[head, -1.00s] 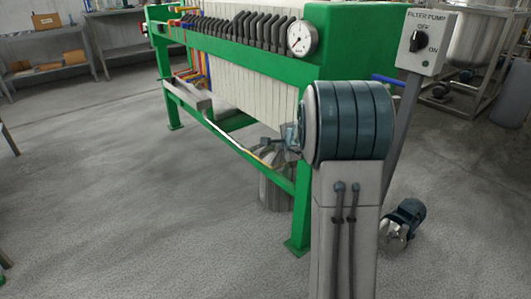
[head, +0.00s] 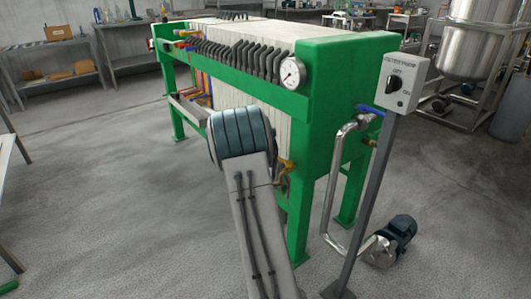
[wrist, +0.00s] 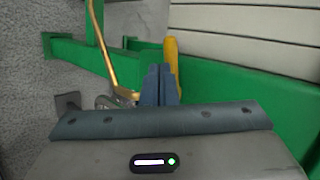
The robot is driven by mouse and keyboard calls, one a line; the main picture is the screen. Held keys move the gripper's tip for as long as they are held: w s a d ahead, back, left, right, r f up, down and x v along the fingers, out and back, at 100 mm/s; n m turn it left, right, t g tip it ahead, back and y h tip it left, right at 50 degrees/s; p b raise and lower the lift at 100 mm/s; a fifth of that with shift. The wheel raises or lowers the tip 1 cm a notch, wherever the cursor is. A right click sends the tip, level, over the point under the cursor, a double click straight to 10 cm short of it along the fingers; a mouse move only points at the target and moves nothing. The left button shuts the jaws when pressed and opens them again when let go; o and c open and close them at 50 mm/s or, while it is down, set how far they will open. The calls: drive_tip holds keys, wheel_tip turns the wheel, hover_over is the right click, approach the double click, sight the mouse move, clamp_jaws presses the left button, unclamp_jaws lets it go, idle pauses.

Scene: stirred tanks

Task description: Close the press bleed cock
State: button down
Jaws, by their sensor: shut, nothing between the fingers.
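A yellow handle (wrist: 171,55), which looks like the bleed cock's lever, stands just beyond my fingertips in the wrist view, beside the green frame. My gripper (wrist: 158,72) is shut and empty, its blue-grey fingers together just below and left of that handle; I cannot tell whether they touch it. In the head view a brass-yellow fitting (head: 287,166) shows under the green rail of the filter press (head: 318,120), right of my arm; I cannot tell whether it is the same part. My gripper is hidden behind my arm there.
A brass rod or pipe (wrist: 101,50) runs down at left in the wrist view. A pump switch box (head: 403,83) on a post, a steel pipe (head: 337,185) and a motor (head: 399,232) stand at right.

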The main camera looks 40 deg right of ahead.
drive_tip(key=w+m+g+p, duration=0.1)
drive_tip(key=p, duration=0.2)
drive_tip(key=d+m+g+p, duration=0.1)
drive_tip(key=p, duration=0.3)
drive_tip(key=shift+w+m+g+h, duration=0.3)
drive_tip(key=shift+w+h, duration=0.05)
drive_tip(key=shift+h, duration=0.05)
drive_tip(key=shift+w+d, duration=0.1)
drive_tip(key=shift+d, duration=0.05)
drive_tip(key=a+r+p, duration=0.2)
drive_tip(key=a+r, duration=0.3)
drive_tip(key=a, duration=0.7)
